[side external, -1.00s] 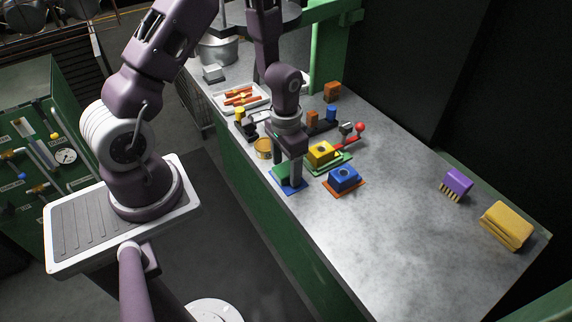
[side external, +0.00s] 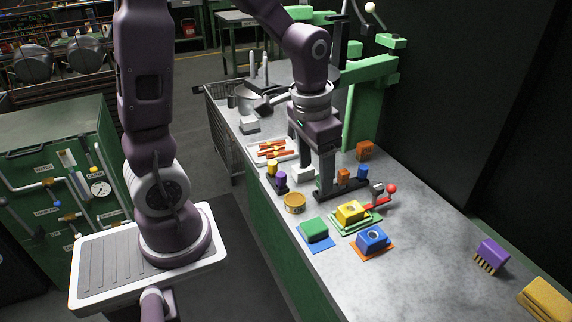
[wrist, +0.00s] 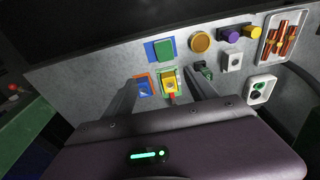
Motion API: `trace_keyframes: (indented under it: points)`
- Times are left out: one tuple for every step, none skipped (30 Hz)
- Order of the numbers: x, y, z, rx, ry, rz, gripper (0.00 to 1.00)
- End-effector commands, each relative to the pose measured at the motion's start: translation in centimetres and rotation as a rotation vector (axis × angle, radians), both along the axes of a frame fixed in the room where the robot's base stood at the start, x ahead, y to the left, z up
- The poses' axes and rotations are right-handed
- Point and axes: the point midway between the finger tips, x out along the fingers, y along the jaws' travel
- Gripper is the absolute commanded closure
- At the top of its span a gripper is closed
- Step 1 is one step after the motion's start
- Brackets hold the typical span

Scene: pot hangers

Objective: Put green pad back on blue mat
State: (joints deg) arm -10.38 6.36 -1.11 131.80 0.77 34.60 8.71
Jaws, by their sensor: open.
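The green pad (side external: 314,229) rests on the blue mat (side external: 321,246) near the table's front edge, with part of the mat showing around it. In the wrist view the green pad (wrist: 164,49) lies on the blue mat (wrist: 150,51), slightly off its middle, with blue showing mostly on the left. My gripper (side external: 326,190) is open and empty, behind the pad and apart from it, over the area of the dark rack. In the wrist view its fingers (wrist: 161,82) are spread, with the yellow block between them. The exact fingertip height is hard to tell.
A yellow block (side external: 352,211) sits on a green mat, and a blue block (side external: 371,239) on an orange mat. A round tan container (side external: 294,203) stands left of them. A red-knobbed lever (side external: 391,189) is nearby. The table's right-hand part is clear up to the purple brush (side external: 491,255).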

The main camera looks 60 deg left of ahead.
Motion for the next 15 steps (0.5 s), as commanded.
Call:
trace_keyframes:
  points:
    - [-1.5, -1.0, 2.9, 0.009, -0.067, -0.005, 0.34]
    - [-2.5, -1.5, 4.4, 0.011, -0.102, -0.005, 0.34]
    - [-4.1, -2.2, 6.0, 0.010, -0.146, -0.006, 0.34]
    - [-5.4, -2.7, 7.1, 0.008, -0.179, -0.005, 0.34]
    - [-6.6, -3.1, 8.0, 0.005, -0.211, -0.006, 0.34]
    - [-8.2, -3.5, 9.0, 0.001, -0.249, -0.005, 0.34]
    - [-9.3, -3.8, 9.5, -0.004, -0.274, -0.006, 0.34]
    - [-10.2, -4.1, 9.8, -0.008, -0.296, -0.007, 0.34]
    - [-11.3, -4.3, 10.2, -0.014, -0.321, -0.006, 0.34]
    - [-12.0, -4.5, 10.4, -0.017, -0.336, -0.006, 0.34]
    - [-12.4, -4.5, 10.5, -0.020, -0.349, -0.007, 0.34]
    - [-13.0, -4.6, 10.5, -0.023, -0.358, -0.006, 0.34]
    - [-13.2, -4.7, 10.6, -0.025, -0.363, -0.007, 0.34]
    - [-13.3, -4.7, 10.6, -0.026, -0.366, -0.007, 0.34]
    - [-13.4, -4.7, 10.6, -0.027, -0.367, -0.006, 0.34]
